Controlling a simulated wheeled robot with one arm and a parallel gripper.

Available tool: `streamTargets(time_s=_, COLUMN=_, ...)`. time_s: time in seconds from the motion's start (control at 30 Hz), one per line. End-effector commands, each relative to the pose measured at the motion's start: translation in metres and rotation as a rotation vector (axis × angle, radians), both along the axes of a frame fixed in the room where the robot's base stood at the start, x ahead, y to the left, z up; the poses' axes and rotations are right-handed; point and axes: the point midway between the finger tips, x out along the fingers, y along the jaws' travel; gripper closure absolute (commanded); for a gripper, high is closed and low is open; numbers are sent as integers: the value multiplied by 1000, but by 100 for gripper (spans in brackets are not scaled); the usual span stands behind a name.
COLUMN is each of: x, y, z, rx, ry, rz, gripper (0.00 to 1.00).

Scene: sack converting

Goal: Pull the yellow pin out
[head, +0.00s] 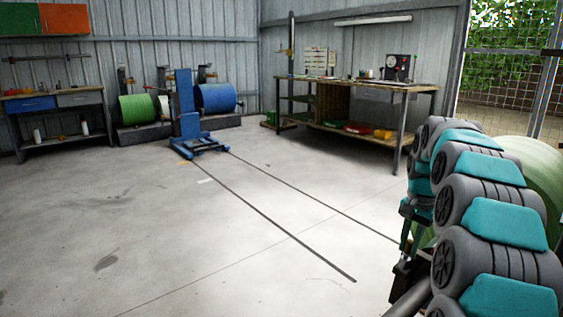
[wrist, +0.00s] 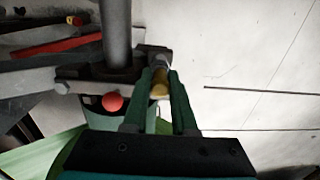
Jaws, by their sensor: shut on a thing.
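The yellow pin (wrist: 160,90) shows in the wrist view as a short yellow piece between the two green fingers of my gripper (wrist: 160,78). My gripper is shut on it. The pin's upper end meets a dark metal bracket (wrist: 152,55) beside a grey vertical post (wrist: 116,35). How deep the pin sits in the bracket cannot be seen. In the head view my arm fills the right side, and the pin cannot be made out there.
A red ball knob (wrist: 113,102) is just left of the fingers. Red and grey bars (wrist: 62,45) lie further left. A large green roll (head: 545,170) stands behind my arm. The concrete floor (head: 200,240) is open to the left; a workbench (head: 350,82) stands at the back.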

Motion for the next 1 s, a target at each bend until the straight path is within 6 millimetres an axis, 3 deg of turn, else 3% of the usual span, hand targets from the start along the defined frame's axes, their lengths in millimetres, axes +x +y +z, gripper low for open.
streamTargets(time_s=1.0, x=-1, y=-1, z=38, rx=0, ry=0, rz=0, gripper=100)
